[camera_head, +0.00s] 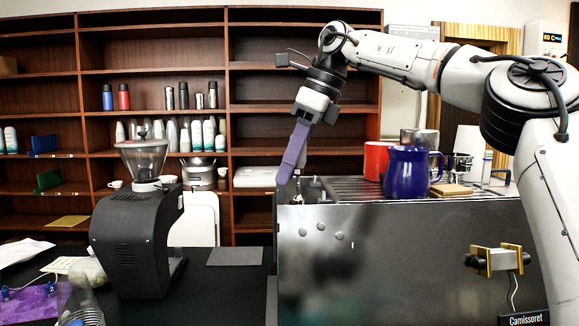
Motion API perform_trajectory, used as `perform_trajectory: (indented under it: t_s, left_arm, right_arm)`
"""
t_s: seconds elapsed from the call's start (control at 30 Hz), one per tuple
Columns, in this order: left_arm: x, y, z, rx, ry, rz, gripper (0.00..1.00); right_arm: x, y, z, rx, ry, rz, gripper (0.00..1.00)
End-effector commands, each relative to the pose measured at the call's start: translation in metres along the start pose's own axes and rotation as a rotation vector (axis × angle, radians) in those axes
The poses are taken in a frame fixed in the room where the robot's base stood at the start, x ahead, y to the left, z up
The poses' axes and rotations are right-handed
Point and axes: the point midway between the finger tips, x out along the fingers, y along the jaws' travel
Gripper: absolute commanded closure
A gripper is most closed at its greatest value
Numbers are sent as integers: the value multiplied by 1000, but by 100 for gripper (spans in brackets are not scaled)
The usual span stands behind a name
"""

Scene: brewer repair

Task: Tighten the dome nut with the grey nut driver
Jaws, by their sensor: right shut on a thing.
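My right gripper (305,116) reaches in from the right and points down and slightly left over the left end of the brewer (400,262). It is shut on a long purple-grey piece (291,155), apparently the nut driver, tilted with its lower end at the brewer's top left edge. Small metal fittings (316,189) stand just beside that lower end. I cannot pick out the dome nut there, or tell whether the tool touches it. My left gripper is out of view.
A black grinder (137,238) stands left, with a dark mat (235,256) between. Shelves (150,60) stand behind. A purple mat (28,305) lies at lower left.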

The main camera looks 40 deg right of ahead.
Motion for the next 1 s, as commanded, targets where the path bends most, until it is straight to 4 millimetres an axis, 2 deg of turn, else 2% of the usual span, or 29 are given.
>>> perform_trajectory:
  t_s: [1.0]
  left_arm:
    - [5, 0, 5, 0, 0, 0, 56]
  right_arm:
    - [13, 0, -6, 0, 0, 0, 100]
